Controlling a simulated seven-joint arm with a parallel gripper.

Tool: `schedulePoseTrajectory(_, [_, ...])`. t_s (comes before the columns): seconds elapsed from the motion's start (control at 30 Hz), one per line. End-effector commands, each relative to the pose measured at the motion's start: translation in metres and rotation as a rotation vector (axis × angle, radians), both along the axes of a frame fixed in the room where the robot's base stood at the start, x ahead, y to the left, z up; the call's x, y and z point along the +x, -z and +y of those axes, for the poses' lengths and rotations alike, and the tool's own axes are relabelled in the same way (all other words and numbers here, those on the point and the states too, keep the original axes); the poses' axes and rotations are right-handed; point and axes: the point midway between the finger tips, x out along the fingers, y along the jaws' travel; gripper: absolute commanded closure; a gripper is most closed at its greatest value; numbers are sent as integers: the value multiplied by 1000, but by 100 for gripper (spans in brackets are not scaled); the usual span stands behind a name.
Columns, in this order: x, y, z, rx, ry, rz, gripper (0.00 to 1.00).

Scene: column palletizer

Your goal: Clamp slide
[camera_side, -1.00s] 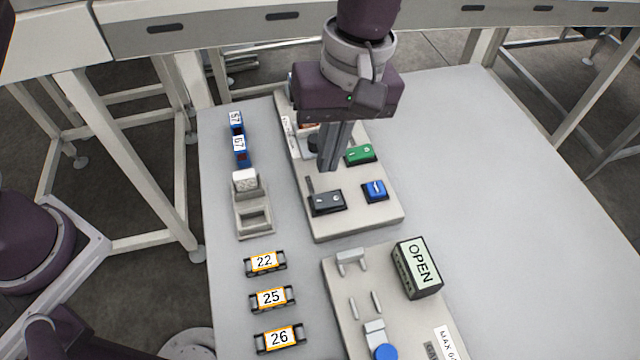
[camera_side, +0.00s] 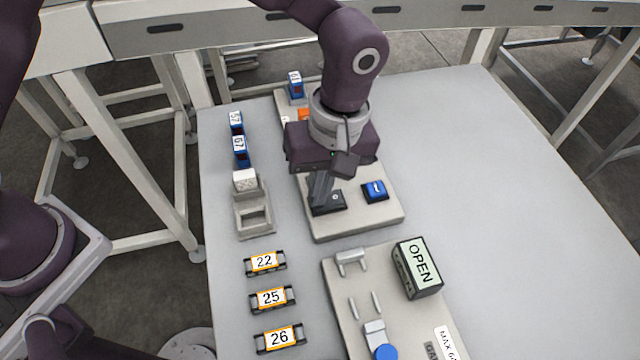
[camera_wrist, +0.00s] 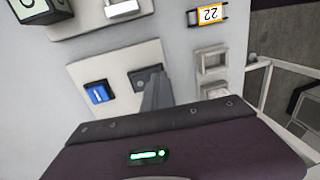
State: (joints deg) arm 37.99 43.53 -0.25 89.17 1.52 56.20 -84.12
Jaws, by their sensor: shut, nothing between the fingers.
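A pale fixture plate (camera_side: 335,277) stands at the front. It bears a grey slide part (camera_side: 375,334) with a blue round knob (camera_side: 385,352), two thin prongs, a grey bracket (camera_side: 350,261) and a dark box reading OPEN (camera_side: 418,268). Behind it is a control panel (camera_side: 345,229) with a black switch (camera_side: 334,206) and a blue button (camera_side: 375,190). My gripper (camera_side: 318,199) is shut and empty, fingers down at the black switch and overlapping it. Contact cannot be told. In the wrist view my fingers (camera_wrist: 156,98) are beside the black switch (camera_wrist: 146,78).
Left of the plates lie labelled pieces 22 (camera_side: 265,262), 25 (camera_side: 272,298) and 26 (camera_side: 279,338). A grey open frame (camera_side: 254,222) with a white-topped block (camera_side: 245,180) and blue pieces (camera_side: 240,150) are farther back. The table's right side (camera_side: 500,200) is clear.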

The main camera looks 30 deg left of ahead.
Motion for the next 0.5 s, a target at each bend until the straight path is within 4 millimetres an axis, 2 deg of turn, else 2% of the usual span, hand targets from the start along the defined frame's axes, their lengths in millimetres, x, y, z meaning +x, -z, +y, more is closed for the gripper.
schedulePoseTrajectory(0.5, [10, -3, -10, -1, 0, -1, 100])
